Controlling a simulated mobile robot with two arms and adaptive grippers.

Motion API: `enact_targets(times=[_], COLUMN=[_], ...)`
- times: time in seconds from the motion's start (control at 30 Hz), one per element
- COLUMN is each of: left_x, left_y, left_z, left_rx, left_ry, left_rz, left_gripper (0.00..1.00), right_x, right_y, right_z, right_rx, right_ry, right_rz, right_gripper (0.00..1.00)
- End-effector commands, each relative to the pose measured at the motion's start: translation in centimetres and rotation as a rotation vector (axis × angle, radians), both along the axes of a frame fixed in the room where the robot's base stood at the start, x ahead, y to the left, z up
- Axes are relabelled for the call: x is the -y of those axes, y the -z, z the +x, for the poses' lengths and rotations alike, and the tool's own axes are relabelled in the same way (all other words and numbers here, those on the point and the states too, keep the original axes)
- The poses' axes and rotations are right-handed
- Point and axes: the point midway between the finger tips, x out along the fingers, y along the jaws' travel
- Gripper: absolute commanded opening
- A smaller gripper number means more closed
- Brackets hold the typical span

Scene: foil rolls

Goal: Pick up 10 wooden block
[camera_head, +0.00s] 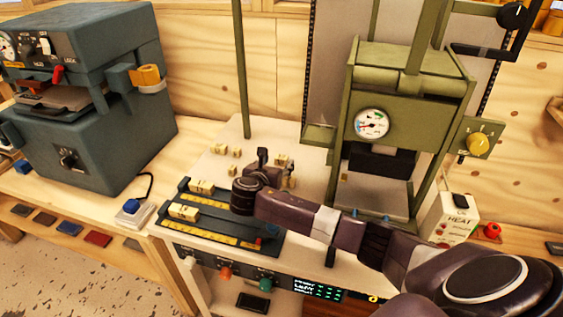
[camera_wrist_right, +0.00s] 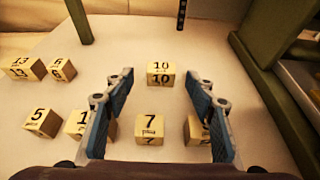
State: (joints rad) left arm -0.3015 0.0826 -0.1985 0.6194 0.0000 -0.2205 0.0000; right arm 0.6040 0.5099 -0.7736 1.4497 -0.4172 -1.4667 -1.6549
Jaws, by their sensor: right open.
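The wooden block 10 (camera_wrist_right: 160,73) is a small pale block with black numerals, standing on the white table top in the right wrist view. It lies between and slightly beyond the fingertips of my right gripper (camera_wrist_right: 158,80). The two blue-padded fingers are spread apart with nothing held. In the head view, my right gripper (camera_head: 262,158) hangs over the block group; a pale block (camera_head: 282,160) just beyond it appears to be block 10, its number too small to read. My left gripper is not in view.
Block 7 (camera_wrist_right: 149,127) sits nearer, between the fingers. Block 5 (camera_wrist_right: 42,121) and block 13 (camera_wrist_right: 24,69) are left; another block (camera_wrist_right: 194,130) is partly hidden by the right finger. The green press (camera_head: 410,90) stands right, a green post (camera_head: 241,70) behind. A dark tray (camera_head: 262,250) lies in front.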

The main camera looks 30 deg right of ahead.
Motion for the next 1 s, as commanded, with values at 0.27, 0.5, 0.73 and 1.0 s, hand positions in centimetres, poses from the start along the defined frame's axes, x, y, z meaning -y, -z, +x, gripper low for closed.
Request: enact_targets(times=[0.27, 0.5, 0.73, 1.0], left_x=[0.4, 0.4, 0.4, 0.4], left_y=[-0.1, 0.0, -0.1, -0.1], left_z=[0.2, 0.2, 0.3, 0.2], left_rx=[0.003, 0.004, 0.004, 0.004], left_ry=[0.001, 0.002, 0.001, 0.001], left_rz=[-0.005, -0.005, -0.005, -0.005], left_gripper=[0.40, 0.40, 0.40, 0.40], right_x=[2.8, 3.7, 3.7, 3.7], right_y=[0.9, 1.4, 1.4, 1.4], right_z=[2.2, 3.0, 2.9, 2.9], right_rx=[-0.002, -0.001, -0.001, -0.001], right_ry=[0.002, 0.000, 0.000, 0.000], right_rz=[-0.001, 0.001, 0.001, 0.000], right_gripper=[0.51, 0.51, 0.45, 0.15])
